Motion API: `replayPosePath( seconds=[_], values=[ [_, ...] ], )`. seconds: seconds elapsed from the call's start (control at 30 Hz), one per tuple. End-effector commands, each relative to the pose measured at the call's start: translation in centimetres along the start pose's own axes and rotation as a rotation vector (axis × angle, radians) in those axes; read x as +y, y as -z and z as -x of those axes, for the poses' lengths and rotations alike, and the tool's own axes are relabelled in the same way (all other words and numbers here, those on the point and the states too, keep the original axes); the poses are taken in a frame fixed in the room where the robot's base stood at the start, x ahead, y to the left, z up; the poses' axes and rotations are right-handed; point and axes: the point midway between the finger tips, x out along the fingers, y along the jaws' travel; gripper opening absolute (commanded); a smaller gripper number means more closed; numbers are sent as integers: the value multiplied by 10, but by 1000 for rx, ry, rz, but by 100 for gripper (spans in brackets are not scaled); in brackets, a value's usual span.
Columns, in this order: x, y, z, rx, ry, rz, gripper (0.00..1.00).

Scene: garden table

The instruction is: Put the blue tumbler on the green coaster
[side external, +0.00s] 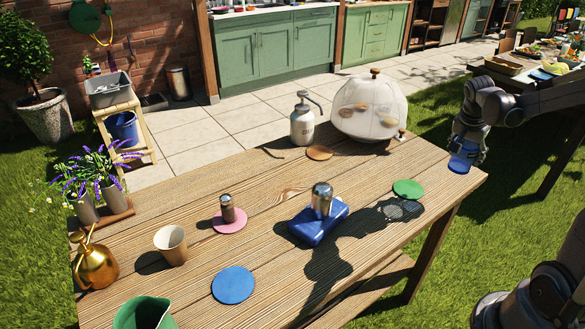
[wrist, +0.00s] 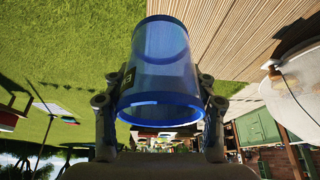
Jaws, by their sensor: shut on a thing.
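The blue tumbler (side external: 461,161) is clear blue and is held in my gripper (side external: 468,148) at the right end of the table in the side external view. In the wrist view the tumbler (wrist: 160,70) fills the middle, with the fingers of my gripper (wrist: 160,105) shut on its two sides. The green coaster (side external: 408,189) lies flat and bare on the table near its right end. My gripper is to the right of the coaster and farther back, apart from it. Whether the tumbler's base touches anything is unclear.
A blue box (side external: 318,221) with a metal shaker (side external: 322,198) on it stands left of the green coaster. A mesh food dome (side external: 370,105) and a white bottle (side external: 302,122) stand at the back. Blue (side external: 233,284), pink (side external: 229,220) and orange (side external: 319,153) coasters lie on the table (side external: 285,180).

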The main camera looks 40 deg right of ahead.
Motion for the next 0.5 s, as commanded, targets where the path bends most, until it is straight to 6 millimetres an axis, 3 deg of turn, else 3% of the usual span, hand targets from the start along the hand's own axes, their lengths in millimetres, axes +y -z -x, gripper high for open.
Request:
replayPosePath(
  seconds=[0.17,0.5],
  values=[
    [-8,-9,-7,0,-1,-5,24],
    [-72,-47,-34,0,-1,-3,24]
  ],
)
